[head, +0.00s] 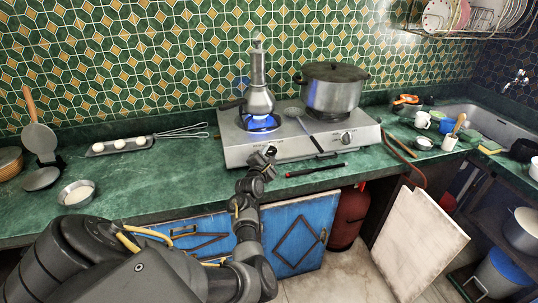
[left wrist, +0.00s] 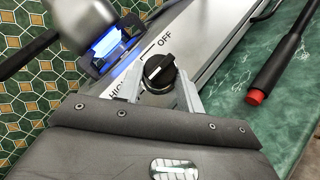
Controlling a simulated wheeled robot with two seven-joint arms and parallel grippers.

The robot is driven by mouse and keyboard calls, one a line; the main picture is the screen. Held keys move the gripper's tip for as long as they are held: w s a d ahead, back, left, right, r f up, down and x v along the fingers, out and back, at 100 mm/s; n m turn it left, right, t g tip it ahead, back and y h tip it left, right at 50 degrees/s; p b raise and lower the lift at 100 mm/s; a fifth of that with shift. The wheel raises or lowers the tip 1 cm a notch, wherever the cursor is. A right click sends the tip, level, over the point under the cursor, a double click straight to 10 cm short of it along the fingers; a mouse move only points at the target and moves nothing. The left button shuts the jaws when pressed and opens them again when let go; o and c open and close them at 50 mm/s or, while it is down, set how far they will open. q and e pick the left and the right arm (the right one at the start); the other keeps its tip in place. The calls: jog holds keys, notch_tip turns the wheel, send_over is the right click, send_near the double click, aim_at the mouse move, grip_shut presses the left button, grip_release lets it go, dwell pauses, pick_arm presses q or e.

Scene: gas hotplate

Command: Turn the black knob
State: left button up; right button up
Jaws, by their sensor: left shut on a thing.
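The black knob (left wrist: 158,72) is on the front of the silver hotplate (head: 237,142), with HIGH and OFF printed beside it. My left gripper (head: 266,155) reaches up to the hotplate's front at the left burner. In the left wrist view the fingers of the left gripper (left wrist: 159,88) stand on either side of the knob and are shut on it. A white mark shows on the knob's face. A blue flame (head: 262,122) burns under the coffee pot (head: 258,99); blue light also shows in the left wrist view. In the head view my gripper hides the knob. My right gripper is out of view.
A second knob (head: 346,138) is at the hotplate's right, below a large pot (head: 333,88). A black stick with a red end (head: 314,170) lies on the green counter before the hotplate. The counter to the left has free room.

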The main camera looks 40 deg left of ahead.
pick_arm(q)
jog(key=m+g+h+p, duration=0.1)
jog(key=m+p, duration=0.1)
jog(key=p, duration=0.1)
jog(key=r+m+h+p, duration=0.1)
jog(key=m+h+p, duration=0.1)
jog(key=p, duration=0.1)
jog(key=m+g+h+p, duration=0.1)
jog(key=m+p, duration=0.1)
jog(key=p, duration=0.2)
jog(key=shift+a+r+m+g, duration=0.2)
jog(key=shift+a+m+g, duration=0.1)
jog(key=shift+a+m, duration=0.1)
jog(key=shift+f+m+g+h+p, duration=0.1)
jog(key=shift+m+g+h+p, duration=0.5)
jog(key=shift+m+p, duration=0.4)
jog(key=o, duration=1)
jog(key=a+v, duration=0.1)
jog(key=v, duration=0.9)
jog(key=shift+s+d, duration=0.3)
jog(key=shift+d, duration=0.2)
